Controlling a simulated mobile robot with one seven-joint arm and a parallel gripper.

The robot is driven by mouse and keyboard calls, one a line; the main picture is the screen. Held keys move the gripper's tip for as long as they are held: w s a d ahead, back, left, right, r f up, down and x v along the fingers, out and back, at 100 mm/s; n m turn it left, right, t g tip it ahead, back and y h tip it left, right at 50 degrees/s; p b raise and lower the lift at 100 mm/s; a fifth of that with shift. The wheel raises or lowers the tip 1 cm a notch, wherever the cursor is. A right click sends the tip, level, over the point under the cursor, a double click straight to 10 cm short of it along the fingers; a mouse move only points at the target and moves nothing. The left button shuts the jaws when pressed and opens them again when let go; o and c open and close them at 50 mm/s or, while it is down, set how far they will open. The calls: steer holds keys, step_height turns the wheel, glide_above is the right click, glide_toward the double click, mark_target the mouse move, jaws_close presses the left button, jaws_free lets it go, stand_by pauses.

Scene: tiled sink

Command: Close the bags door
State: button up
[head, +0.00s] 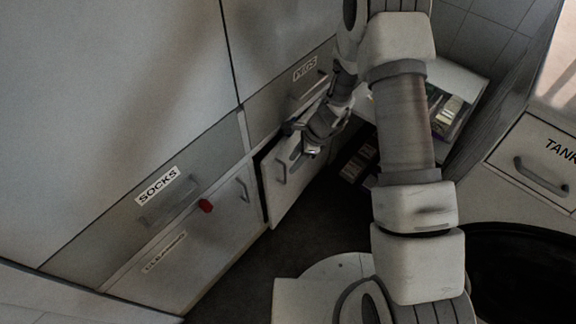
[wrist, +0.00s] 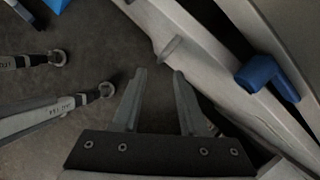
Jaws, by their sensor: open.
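A light door (head: 292,185) under the PEGS drawer stands partly open, with a bar handle (head: 282,172) near its left edge. I cannot read a bags label on it. My gripper (head: 312,148) is at the upper part of this door; in the head view I cannot tell if it touches. In the wrist view my gripper (wrist: 159,73) has its two fingers apart with nothing between them. A pale panel edge (wrist: 195,55) runs diagonally just beyond the right fingertip, with a short peg-like part (wrist: 170,48) on it.
The SOCKS drawer (head: 165,203), a lower door with a red knob (head: 205,206) and the PEGS drawer (head: 305,85) are closed. An open compartment (head: 455,75) with packages is right of my arm.

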mark_target(273, 160)
steer(key=p+v, duration=0.2)
steer(key=v, duration=0.8)
steer(key=shift+d, duration=0.15)
steer(key=shift+c, duration=0.8)
steer(key=s+f, duration=0.1)
steer(key=s+f+y, duration=0.1)
steer(key=s, duration=0.1)
steer(key=s+f+g+y+b, duration=0.1)
steer(key=s, duration=0.1)
steer(key=shift+s+d+f+m, duration=0.1)
steer(key=shift+d+f+m, duration=0.2)
steer(key=shift+m, duration=0.1)
jaws_close()
steer(key=s+d+f+m+t+y+b, duration=0.25)
steer(key=m+t+y, duration=0.35)
steer(key=t, duration=0.3)
steer(key=b+x, duration=0.4)
steer(key=x, duration=0.8)
steer(key=shift+s+a+r, duration=0.15)
steer(key=shift+s+r, duration=0.05)
steer(key=shift+w+a+r, duration=0.1)
steer(key=shift+w+a, duration=0.2)
steer(key=shift+a, duration=0.15)
